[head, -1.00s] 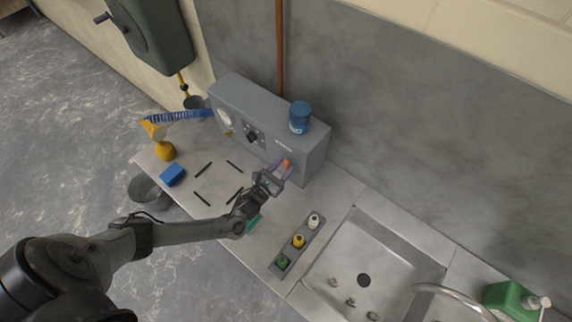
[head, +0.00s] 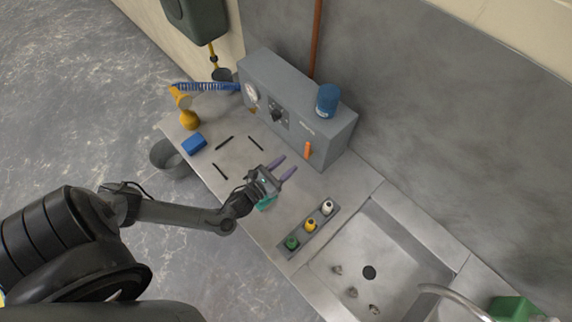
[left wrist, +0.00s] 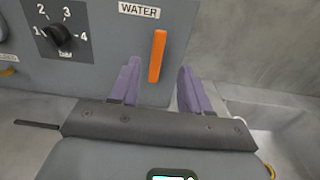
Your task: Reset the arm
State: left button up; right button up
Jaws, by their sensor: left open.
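My left gripper (head: 284,170) is open and empty, with purple fingers, above the grey counter (head: 240,183) in front of the grey control box (head: 338,140). An orange lever (head: 307,150) on the box front stands upright under a WATER label, apart from the fingertips in the head view. In the left wrist view the lever (left wrist: 157,56) appears between the two fingers of the left gripper (left wrist: 158,80), on the box face behind them. My right gripper is not in view.
A blue can (head: 327,100) stands on the box. A numbered black knob (left wrist: 56,34) is left of the lever. A rack (head: 292,255) with several bottles, a sink (head: 395,275), a blue sponge (head: 194,143) and black sticks (head: 220,171) are on the counter.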

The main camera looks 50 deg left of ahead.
pick_arm(q)
jog(key=s+d+r+n+g+p, duration=0.55)
jog(key=d+r+n+g, duration=0.35)
jog(key=n, duration=0.9)
jog(key=s+d+r+n+g, duration=0.2)
jog(key=s+r+n+g, duration=0.3)
jog(key=s+n, duration=0.6)
jog(key=shift+n+h, duration=0.3)
jog(key=shift+n, duration=2.2)
